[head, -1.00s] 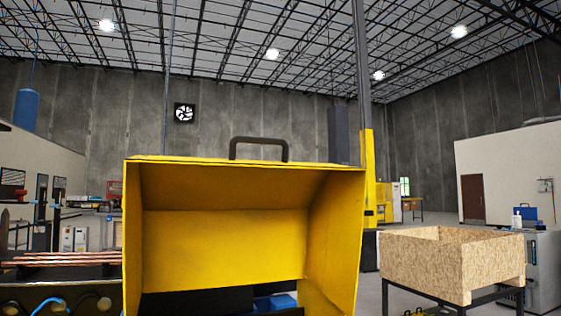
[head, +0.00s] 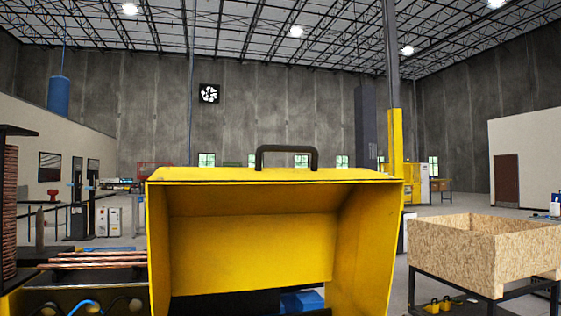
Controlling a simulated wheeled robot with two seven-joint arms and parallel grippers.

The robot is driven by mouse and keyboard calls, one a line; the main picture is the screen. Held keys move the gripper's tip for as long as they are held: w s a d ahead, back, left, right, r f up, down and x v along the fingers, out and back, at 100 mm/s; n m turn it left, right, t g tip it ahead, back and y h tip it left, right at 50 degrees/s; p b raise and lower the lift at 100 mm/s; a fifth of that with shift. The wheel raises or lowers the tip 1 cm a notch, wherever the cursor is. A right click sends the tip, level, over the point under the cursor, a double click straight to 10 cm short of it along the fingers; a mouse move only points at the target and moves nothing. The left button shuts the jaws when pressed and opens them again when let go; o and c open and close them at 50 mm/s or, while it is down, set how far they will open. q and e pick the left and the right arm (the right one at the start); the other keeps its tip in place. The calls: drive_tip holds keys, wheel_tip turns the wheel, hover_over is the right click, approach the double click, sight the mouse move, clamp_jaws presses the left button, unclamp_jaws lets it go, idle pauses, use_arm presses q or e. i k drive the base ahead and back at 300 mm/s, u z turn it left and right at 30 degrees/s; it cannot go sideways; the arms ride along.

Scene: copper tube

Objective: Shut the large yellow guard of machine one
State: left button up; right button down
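The large yellow guard (head: 250,245) stands raised in the middle of the head view, with its hollow inside facing me. A dark handle (head: 287,157) sits on its top edge. Below and behind the guard's lower edge I see dark machine parts and a blue block (head: 302,301). The guard hides most of the machine behind it. Neither of my grippers shows in this view, so I cannot see where they are relative to the guard.
Copper tubes (head: 98,260) lie on the machine bed to the left of the guard. A wooden box (head: 480,250) on a dark stand is at the right. A yellow-based column (head: 395,150) rises behind. Open floor shows between the guard and the box stand.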

sight(213, 230)
drive_tip(key=u, duration=3.1)
drive_tip(key=k, duration=2.4)
drive_tip(key=z, duration=1.95)
drive_tip(key=i, duration=0.45)
